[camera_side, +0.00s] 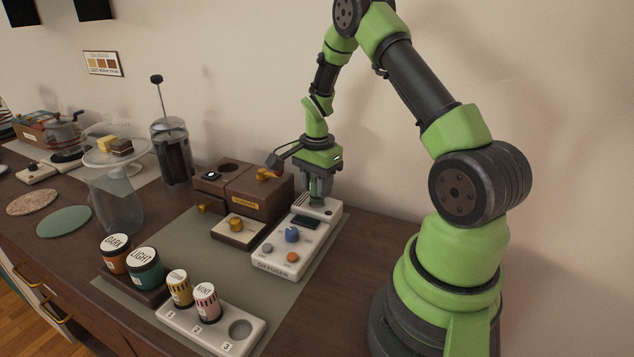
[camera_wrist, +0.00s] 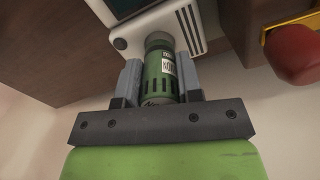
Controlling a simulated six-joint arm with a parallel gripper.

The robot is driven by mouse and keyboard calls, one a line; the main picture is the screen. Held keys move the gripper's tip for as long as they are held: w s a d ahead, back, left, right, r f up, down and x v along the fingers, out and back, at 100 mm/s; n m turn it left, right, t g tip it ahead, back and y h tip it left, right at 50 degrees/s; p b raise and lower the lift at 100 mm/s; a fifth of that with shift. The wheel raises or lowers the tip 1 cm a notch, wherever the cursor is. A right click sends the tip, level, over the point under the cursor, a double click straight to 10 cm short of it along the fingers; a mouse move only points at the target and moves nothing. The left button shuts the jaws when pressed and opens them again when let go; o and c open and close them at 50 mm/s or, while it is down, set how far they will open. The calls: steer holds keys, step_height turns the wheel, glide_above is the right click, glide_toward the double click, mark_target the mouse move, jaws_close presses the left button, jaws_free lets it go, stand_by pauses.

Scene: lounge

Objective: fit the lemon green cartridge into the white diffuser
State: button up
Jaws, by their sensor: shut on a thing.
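The green cartridge (camera_wrist: 157,70) with a pale label sits between the two fingers of my gripper (camera_wrist: 160,76) in the wrist view. My gripper is shut on it. In the side view my gripper (camera_side: 319,190) points down at the far end of the white diffuser (camera_side: 272,262), which lies flat on the mat. The diffuser also shows in the wrist view (camera_wrist: 138,24), just past the cartridge's far end, with its vent slots beside it. The fingers mostly hide the cartridge in the side view. I cannot tell whether it is in the diffuser's opening.
A white numbered holder (camera_side: 241,346) has a yellow cartridge (camera_side: 180,288), a pink cartridge (camera_side: 206,303) and an empty third hole. A brown wooden machine (camera_side: 262,190) stands close left of my gripper. Dark and light jars (camera_side: 145,269) stand at the front left.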

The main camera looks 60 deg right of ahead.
steer(key=shift+f, duration=1.05)
stand_by(0.4)
steer(key=o, duration=1)
steer(key=shift+r, duration=3.8)
steer(key=a+r+n+t, duration=0.2)
steer(key=a+r+n, duration=0.2)
steer(key=a+r, duration=0.4)
steer(key=s+a+r+n+t+y, duration=0.2)
steer(key=s+a+r+n+t, duration=0.3)
steer(key=s+a+r+n, duration=0.5)
steer(key=s+a+n, duration=0.3)
steer(key=a, duration=0.1)
steer(key=shift+a+r, duration=0.15)
steer(key=shift+r, duration=0.15)
